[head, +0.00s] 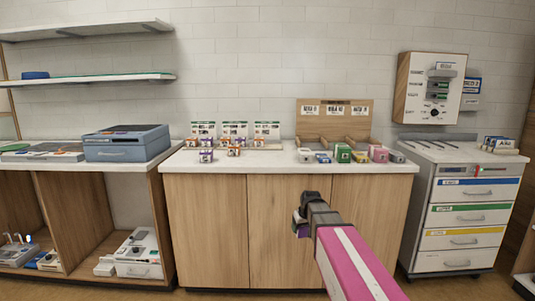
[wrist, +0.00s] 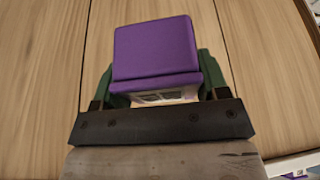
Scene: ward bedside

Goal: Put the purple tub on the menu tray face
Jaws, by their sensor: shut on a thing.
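The purple tub (wrist: 155,47) is between the two green fingers of my gripper (wrist: 164,78) in the wrist view. My gripper is shut on it, and a pale labelled side shows below its purple top. In the head view my gripper (head: 301,220) is in front of the wooden cabinet, below the counter top, and the tub shows only as a small purple patch. Three upright printed cards (head: 235,130) stand on the counter with small tubs (head: 206,156) before them. A wooden rack with three labels (head: 335,109) stands to their right. I cannot tell which is the menu tray face.
The white counter top (head: 270,166) has bare room along its front edge. Several coloured boxes (head: 343,153) sit before the rack. A blue-grey case (head: 126,143) is on the left counter. A drawer cart (head: 463,213) stands at right.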

